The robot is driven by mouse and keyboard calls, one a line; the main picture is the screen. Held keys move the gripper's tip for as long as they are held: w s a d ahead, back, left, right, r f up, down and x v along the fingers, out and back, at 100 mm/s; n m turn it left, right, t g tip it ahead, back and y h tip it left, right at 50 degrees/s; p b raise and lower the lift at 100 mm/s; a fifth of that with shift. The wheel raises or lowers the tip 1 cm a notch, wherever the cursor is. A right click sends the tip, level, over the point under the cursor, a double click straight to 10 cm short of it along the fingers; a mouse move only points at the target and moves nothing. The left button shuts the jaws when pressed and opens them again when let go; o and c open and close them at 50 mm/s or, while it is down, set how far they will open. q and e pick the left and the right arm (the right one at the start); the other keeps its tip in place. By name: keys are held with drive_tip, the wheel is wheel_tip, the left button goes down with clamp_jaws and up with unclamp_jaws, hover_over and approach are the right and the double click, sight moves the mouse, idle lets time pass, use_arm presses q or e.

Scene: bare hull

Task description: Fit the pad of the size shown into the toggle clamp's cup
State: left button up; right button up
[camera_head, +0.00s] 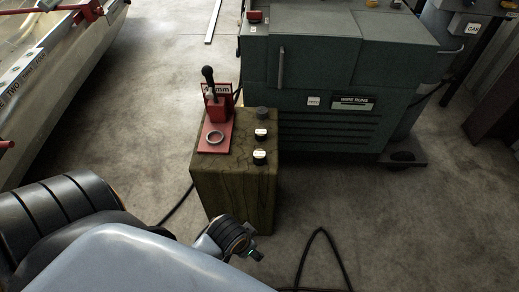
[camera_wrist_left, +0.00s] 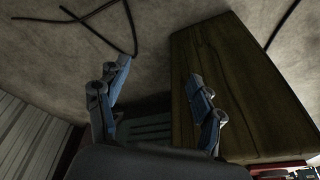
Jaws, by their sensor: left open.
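The red toggle clamp (camera_head: 217,112) stands on top of a wooden block (camera_head: 235,190), its black handle upright. Its ring-shaped cup (camera_head: 216,137) lies on the red base plate and looks empty. Three pads stand in a row right of the clamp: a dark one (camera_head: 262,114) at the back, a white-labelled one (camera_head: 261,134) in the middle and another (camera_head: 260,157) in front. The labels are too small to read. My left gripper (camera_wrist_left: 159,71) is open and empty, low beside the block. My right gripper is not in view.
A green machine cabinet (camera_head: 335,80) stands close behind and right of the block. A black cable (camera_head: 320,260) lies on the floor at the front right. A pale boat-like hull (camera_head: 50,80) is at the left.

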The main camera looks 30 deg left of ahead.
use_arm(q)
drive_tip(key=w+d+r+m+h+b, duration=0.2)
drive_tip(key=w+d+r+m, duration=0.35)
drive_tip(key=r+m, duration=0.25)
drive_tip(key=m+g+y, duration=0.2)
drive_tip(key=m+g, duration=0.1)
drive_tip(key=m, duration=1.4)
approach(259, 153)
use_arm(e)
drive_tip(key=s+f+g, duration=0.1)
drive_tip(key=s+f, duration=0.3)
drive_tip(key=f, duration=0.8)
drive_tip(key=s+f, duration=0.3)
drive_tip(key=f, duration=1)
use_arm(q)
wheel_tip(259, 153, down, 4)
drive_tip(key=shift+d+b, duration=0.15)
drive_tip(key=shift+b, duration=0.8)
drive_tip(key=shift+f+b, duration=0.55)
drive_tip(key=shift+f, duration=2.45)
drive_tip(key=c, duration=1.3)
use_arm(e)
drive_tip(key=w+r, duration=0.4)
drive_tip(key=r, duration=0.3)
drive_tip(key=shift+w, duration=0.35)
